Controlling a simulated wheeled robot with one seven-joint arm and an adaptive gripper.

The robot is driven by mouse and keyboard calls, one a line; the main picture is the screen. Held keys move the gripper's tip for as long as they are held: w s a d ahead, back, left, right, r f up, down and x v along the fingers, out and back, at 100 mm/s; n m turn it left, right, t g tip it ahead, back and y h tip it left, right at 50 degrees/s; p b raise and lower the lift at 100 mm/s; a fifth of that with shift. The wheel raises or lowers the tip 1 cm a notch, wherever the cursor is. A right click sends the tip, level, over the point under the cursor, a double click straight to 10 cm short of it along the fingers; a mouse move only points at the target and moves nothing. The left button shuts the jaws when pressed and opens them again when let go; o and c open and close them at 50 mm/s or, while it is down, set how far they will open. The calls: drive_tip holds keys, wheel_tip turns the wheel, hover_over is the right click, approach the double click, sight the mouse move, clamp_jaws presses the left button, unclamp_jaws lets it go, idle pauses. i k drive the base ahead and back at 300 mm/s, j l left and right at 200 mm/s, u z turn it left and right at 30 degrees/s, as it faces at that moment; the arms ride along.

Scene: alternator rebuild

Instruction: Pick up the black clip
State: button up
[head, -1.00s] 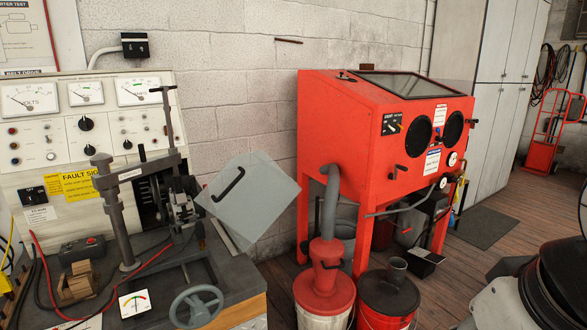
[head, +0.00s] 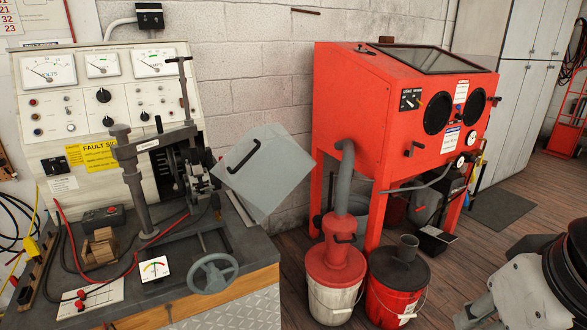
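I cannot make out a black clip for certain. A small dark piece (head: 25,294) lies by a wooden strip at the left end of the test bench (head: 235,250), too small to identify. A yellow clip-like piece (head: 31,247) sits above it, with yellow and black leads around. Red clip-like pieces (head: 80,300) rest on a white plate on the bench. Part of my arm shows at the lower right, away from the bench; my gripper is not in view.
The bench carries a grey clamp stand (head: 137,185), a handwheel (head: 212,273), a wooden block (head: 100,247) and a small meter (head: 154,269). A tilted grey panel (head: 262,172) juts out on its right. A red blast cabinet (head: 345,110) and two buckets stand right of it.

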sight(215, 200)
drive_tip(key=j, duration=0.5)
drive_tip(key=j+u, duration=0.1)
drive_tip(key=j, duration=0.4)
drive_tip(key=i+j, duration=0.1)
drive_tip(key=j, duration=0.4)
drive_tip(key=j+u, duration=0.15)
drive_tip(key=j, duration=0.35)
drive_tip(key=i+j, duration=0.15)
drive_tip(key=j, duration=0.35)
drive_tip(key=i+j+u, duration=0.1)
drive_tip(key=j, duration=0.4)
drive_tip(key=i+j, duration=0.1)
drive_tip(key=j, duration=0.4)
drive_tip(key=j+u, duration=0.1)
drive_tip(key=j, duration=0.4)
drive_tip(key=i, duration=0.05)
